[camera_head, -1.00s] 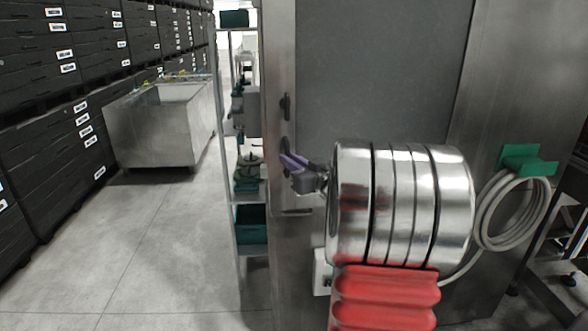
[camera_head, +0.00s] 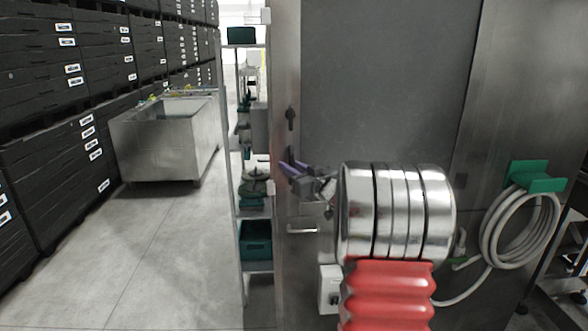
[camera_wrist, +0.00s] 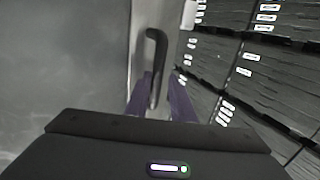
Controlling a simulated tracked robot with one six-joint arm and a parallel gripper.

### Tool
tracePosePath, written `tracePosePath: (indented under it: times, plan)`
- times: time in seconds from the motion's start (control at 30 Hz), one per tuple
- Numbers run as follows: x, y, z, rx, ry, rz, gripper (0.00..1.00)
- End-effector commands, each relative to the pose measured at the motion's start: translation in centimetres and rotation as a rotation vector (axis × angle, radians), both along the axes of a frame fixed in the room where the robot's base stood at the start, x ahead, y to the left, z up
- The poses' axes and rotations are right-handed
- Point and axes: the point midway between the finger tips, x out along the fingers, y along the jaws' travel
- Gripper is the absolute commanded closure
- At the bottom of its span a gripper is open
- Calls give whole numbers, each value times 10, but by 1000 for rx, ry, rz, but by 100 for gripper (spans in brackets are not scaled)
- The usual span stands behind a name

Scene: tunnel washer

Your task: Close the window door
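The window door is a brushed-metal frame with a large dark grey pane (camera_head: 375,85), and it fills the middle of the head view. On its left frame strip are a black upper handle (camera_head: 291,118) and a second dark handle, partly hidden behind my fingers. My gripper (camera_head: 287,168), with purple fingers, is at this lower handle. In the wrist view, my gripper (camera_wrist: 162,82) is open, and a curved black handle (camera_wrist: 154,50) stands upright with its lower part between the two fingers, closer to the left one. I cannot tell whether it touches them.
A metal bar handle (camera_head: 303,231) sits lower on the frame. Left of the door are a narrow shelf with green bins (camera_head: 256,239), a metal tub (camera_head: 165,145) and stacked black crates (camera_head: 50,150). A coiled hose (camera_head: 520,225) hangs at right. The floor at left is clear.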

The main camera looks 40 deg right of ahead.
Motion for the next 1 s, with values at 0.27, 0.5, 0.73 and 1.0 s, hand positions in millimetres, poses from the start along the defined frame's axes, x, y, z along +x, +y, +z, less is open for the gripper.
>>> tracePosePath:
  times: [0.27, 0.5, 0.73, 1.0]
  plan:
    - [-1, -1, -1, 2, 2, -4, 69]
    - [-7, -2, -2, 3, 4, -6, 69]
    - [-36, 0, -2, 3, 3, -8, 69]
    - [-83, 4, -1, 2, 2, -8, 69]
